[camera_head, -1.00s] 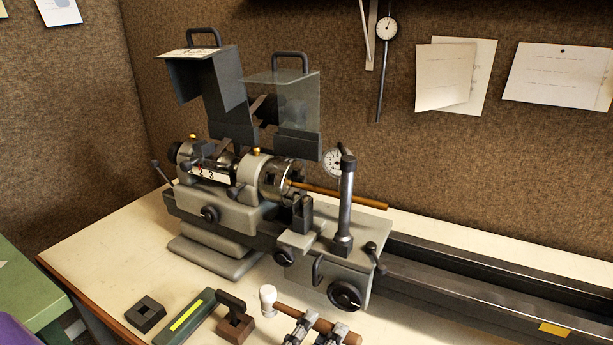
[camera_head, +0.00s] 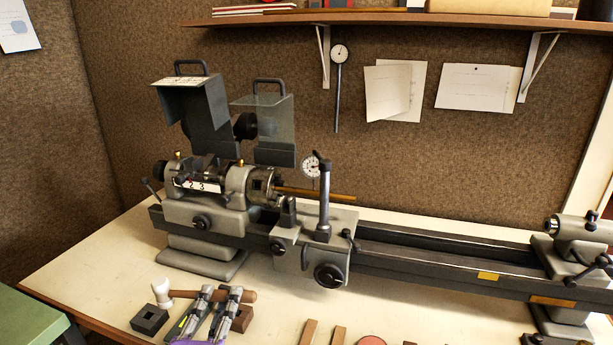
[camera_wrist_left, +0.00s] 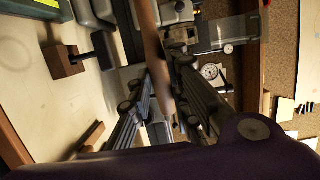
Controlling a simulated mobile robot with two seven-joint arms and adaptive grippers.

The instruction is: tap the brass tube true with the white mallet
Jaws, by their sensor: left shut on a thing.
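The brass tube (camera_head: 315,193) sticks out to the right from the lathe's chuck, level. The white mallet (camera_head: 161,292) has a pale head and a brown wooden handle. My left gripper (camera_head: 222,296) is shut on the handle, with the head out to the left. The mallet is over the front left of the bench, in front of the lathe and apart from the tube. In the left wrist view the brown handle (camera_wrist_left: 155,50) passes between the fingers; the head is not clear there. My right gripper is not in view.
The lathe (camera_head: 240,215) has a raised guard (camera_head: 195,105), a dial gauge (camera_head: 311,166) and an upright post (camera_head: 324,200) near the tube. A black block (camera_head: 149,320) and a brown block (camera_head: 242,319) lie by my gripper. The bench is bare at the left (camera_head: 90,270).

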